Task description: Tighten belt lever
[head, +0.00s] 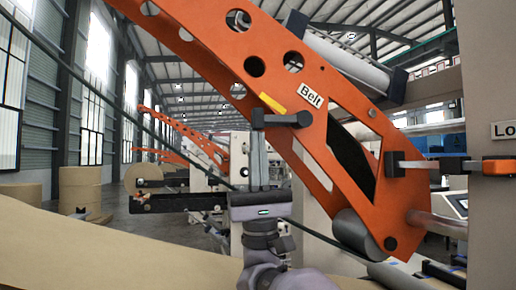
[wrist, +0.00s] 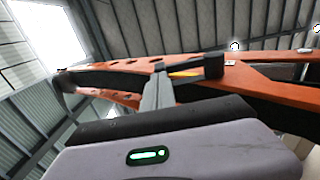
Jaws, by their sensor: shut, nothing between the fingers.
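The belt lever (head: 284,119) is a dark bar on the orange arm, under the "Belt" label (head: 310,95). It lies roughly level, with its round hub at the right and its end at the left. A yellow mark (head: 272,103) is just above it. My gripper (head: 257,133) points upward, shut and empty, with its fingertips at the lever's left end. In the wrist view the lever (wrist: 192,74) crosses just beyond my fingertips (wrist: 158,88). I cannot tell whether they touch it.
The large orange arm (head: 225,50) slants down to a grey roller (head: 355,232). An orange-handled lever (head: 497,167) is at the right, beneath a partly cut-off label (head: 504,130). A brown paper web (head: 100,255) spans the lower left. Paper rolls (head: 80,187) stand farther back.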

